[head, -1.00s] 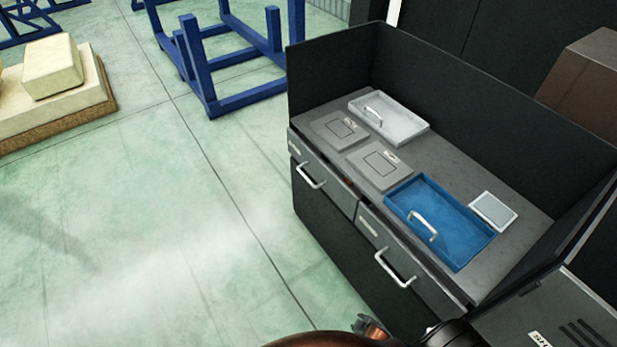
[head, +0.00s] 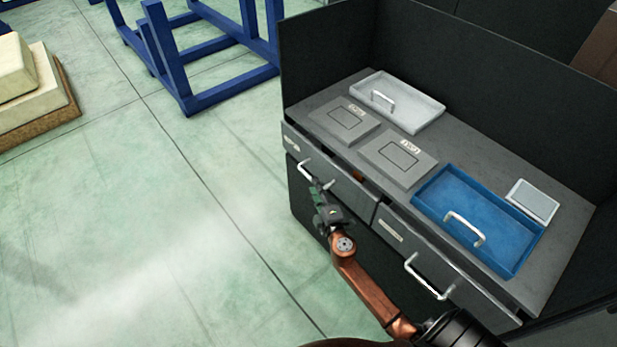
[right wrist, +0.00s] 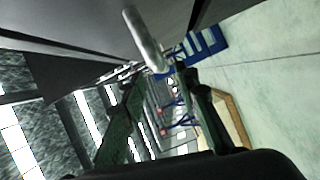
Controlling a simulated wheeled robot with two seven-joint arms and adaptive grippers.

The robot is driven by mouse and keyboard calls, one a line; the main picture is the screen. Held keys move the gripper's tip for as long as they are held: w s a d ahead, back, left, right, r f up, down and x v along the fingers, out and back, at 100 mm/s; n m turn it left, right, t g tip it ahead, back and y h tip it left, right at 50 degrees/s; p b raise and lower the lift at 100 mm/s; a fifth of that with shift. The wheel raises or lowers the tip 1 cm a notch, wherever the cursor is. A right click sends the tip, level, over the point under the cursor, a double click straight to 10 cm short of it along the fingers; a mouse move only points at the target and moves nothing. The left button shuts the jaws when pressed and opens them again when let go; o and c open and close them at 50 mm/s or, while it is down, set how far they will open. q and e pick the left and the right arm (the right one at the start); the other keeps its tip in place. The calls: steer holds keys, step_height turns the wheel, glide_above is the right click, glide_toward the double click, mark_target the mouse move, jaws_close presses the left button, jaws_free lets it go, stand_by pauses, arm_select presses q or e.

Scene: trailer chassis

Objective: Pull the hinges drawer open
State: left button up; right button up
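The bench has two grey drawers side by side: a left drawer (head: 338,187) and a right drawer (head: 437,262). Each has a silver bar handle and a small label too small to read, so I cannot tell which is the hinges drawer. A narrow gap shows above the left drawer's front, with something brown inside. My right gripper (head: 318,192) is at the left drawer's handle (head: 304,167). In the right wrist view, the gripper (right wrist: 160,78) is open, with the silver handle (right wrist: 145,38) at its fingertips; contact is unclear. My left gripper is not in view.
On the bench top (head: 455,150) are a white tray (head: 425,116), a blue tray (head: 505,245), two grey plates and a small pale panel (head: 533,200). Dark panels rise behind it. A blue frame (head: 175,65) stands beyond; the floor in front is clear.

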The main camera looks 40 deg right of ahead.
steer(key=x, duration=0.4)
steer(key=shift+w+f, duration=0.15)
steer(key=shift+f, duration=0.05)
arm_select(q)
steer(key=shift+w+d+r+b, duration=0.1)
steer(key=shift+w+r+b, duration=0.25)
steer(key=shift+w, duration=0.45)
arm_select(e)
steer(key=shift+w+d, duration=0.25)
steer(key=shift+w, duration=0.35)
steer(key=shift+c, duration=0.6)
jaws_close()
